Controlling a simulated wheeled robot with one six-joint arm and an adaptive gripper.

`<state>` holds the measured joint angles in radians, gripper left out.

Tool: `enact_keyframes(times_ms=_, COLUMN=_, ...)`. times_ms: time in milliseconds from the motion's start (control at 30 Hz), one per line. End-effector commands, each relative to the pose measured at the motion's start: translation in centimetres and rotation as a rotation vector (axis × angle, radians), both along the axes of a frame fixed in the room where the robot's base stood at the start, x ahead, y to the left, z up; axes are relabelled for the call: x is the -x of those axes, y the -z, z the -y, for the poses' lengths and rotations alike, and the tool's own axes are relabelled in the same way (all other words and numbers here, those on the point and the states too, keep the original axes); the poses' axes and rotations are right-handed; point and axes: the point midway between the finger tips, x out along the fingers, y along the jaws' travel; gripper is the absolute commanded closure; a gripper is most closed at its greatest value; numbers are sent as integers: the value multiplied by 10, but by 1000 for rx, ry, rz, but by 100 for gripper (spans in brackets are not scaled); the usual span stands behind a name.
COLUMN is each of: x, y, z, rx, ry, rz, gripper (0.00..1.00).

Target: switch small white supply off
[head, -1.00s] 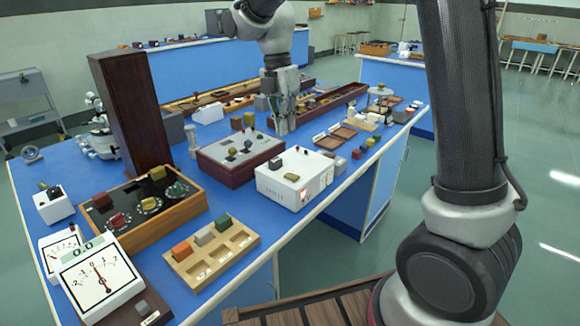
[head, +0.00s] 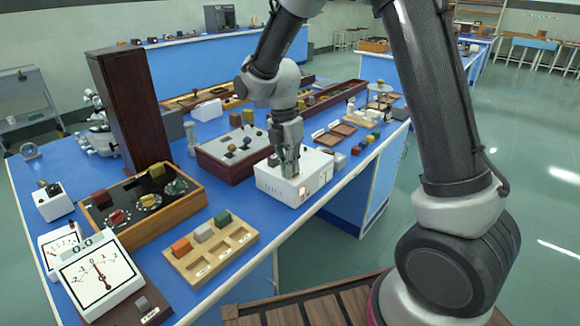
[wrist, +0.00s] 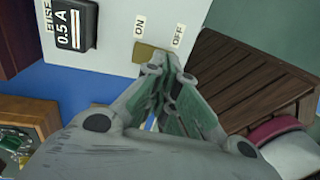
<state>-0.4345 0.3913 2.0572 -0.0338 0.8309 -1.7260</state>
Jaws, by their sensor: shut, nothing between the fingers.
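A brass switch lever (wrist: 146,54) lies below the ON label.
A dark red box with knobs (head: 222,161) stands behind the supply. A wooden tray with coloured blocks (head: 215,258) and a wooden-framed dial box (head: 185,205) are to the left. Small coloured blocks (head: 364,141) lie to the right.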

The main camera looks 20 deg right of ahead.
Motion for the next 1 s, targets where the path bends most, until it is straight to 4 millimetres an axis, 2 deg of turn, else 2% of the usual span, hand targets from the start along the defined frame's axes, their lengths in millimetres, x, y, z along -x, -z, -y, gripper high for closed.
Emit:
enact_keyframes(times_ms=567, x=2, y=6, z=1, rx=1, ry=0, rz=-1, gripper=100)
enact_keyframes(times_ms=1000, x=-11, y=3, z=-8, rx=-1, ry=0, rz=1, gripper=100)
